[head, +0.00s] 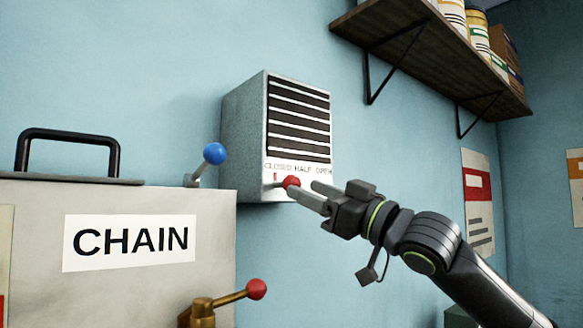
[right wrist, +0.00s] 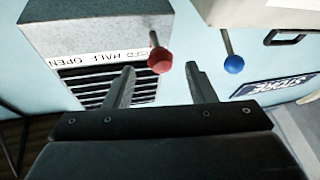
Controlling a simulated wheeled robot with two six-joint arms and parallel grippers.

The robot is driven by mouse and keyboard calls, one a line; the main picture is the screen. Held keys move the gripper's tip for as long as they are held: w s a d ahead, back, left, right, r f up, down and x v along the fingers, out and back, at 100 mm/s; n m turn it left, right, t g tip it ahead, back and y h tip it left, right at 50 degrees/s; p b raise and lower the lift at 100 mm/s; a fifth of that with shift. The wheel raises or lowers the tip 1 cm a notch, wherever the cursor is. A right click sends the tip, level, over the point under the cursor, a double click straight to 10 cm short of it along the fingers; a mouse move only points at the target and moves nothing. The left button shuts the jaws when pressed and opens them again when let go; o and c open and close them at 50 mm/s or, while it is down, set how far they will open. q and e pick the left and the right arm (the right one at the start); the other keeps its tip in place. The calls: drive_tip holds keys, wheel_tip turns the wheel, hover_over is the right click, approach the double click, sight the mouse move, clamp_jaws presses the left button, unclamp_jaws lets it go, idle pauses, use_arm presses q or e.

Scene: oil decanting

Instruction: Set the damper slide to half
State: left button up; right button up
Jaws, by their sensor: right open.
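The damper box (head: 240,140) is a grey wall unit with dark louvres and the labels CLOSED, HALF and OPEN beneath them. Its slide has a red knob (head: 291,182) on a short stem, which appears to come out below the CLOSED end. My right gripper (head: 302,188) is open at the knob. In the right wrist view the red knob (right wrist: 160,61) lies between the two fingertips (right wrist: 160,70), with a gap on each side; whether it is fully between them in depth I cannot tell. My left gripper is not in view.
A blue-knobbed lever (head: 214,153) stands just left of the damper box. A grey case marked CHAIN (head: 215,270) fills the lower left, with a red-knobbed brass lever (head: 256,289) before it. A wooden shelf (head: 420,50) with cans hangs upper right.

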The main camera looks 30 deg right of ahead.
sight(300, 184)
drive_tip(key=p+x, duration=0.2)
drive_tip(key=x, duration=0.1)
drive_tip(key=shift+w+a+r+p, duration=0.1)
drive_tip(key=shift+w+r+p, duration=0.05)
drive_tip(key=shift+r+p, duration=0.15)
drive_tip(key=shift+w+a+r+p, duration=0.1)
drive_tip(key=shift+w+a+p, duration=0.2)
drive_tip(key=shift+w+p, duration=0.3)
drive_tip(key=shift+w, duration=0.1)
clamp_jaws()
